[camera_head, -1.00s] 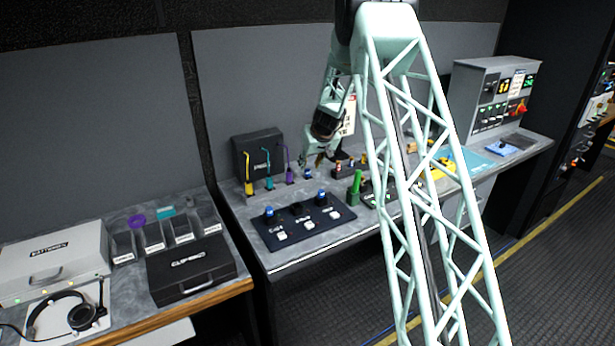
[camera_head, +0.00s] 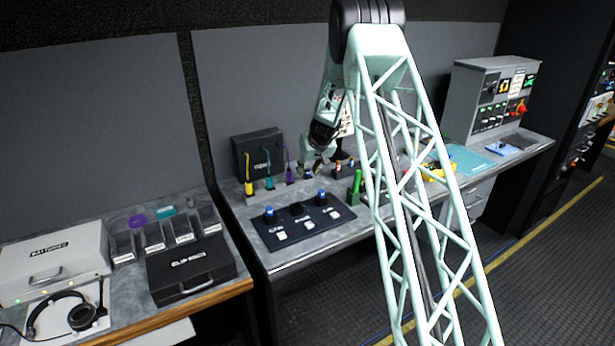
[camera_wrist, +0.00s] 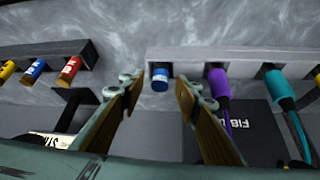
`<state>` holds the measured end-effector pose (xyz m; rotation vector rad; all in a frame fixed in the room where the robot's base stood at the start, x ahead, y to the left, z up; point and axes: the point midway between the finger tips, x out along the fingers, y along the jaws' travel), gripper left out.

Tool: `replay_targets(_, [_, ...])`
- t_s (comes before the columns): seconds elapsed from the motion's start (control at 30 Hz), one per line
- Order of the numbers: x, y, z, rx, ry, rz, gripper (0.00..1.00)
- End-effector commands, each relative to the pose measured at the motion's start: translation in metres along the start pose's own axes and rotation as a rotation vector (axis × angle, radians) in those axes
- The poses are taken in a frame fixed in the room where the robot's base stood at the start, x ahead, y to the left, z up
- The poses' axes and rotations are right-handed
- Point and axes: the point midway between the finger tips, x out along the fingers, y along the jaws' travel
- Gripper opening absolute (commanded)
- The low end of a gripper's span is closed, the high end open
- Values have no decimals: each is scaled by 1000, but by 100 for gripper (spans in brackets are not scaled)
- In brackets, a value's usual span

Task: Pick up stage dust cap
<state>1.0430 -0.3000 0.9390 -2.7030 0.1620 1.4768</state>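A small blue cap (camera_wrist: 160,78) with a pale band sits at a grey connector block (camera_wrist: 215,58) in the wrist view, next to a purple plug (camera_wrist: 219,84). No label naming it as the stage dust cap is readable. My gripper (camera_wrist: 157,84) is open, with one finger on each side of the cap in the picture. Gaps show between the cap and both fingers; I cannot tell the depth between them. In the head view my gripper (camera_head: 314,168) is over the back of the bench, beside the cable block, and largely hides the cap.
Yellow, teal and purple cables run from the black fiber box (camera_head: 258,154). A teal plug (camera_wrist: 278,84) is right of the purple one. A black panel (camera_head: 300,220) with blue-topped connectors lies in front. A green upright item (camera_head: 356,181) stands nearby. Red and blue connectors (camera_wrist: 70,68) sit left.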

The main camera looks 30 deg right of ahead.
Motion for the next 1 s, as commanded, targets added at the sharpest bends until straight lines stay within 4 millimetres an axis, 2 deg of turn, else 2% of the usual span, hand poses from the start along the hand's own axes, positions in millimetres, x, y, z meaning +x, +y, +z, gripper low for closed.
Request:
replay_targets(0.27, [0,0,0,0,0,0,30])
replay_targets(0.5, [0,0,0,0,0,0,9])
replay_targets(1.0, [-3,0,-2,0,1,0,9])
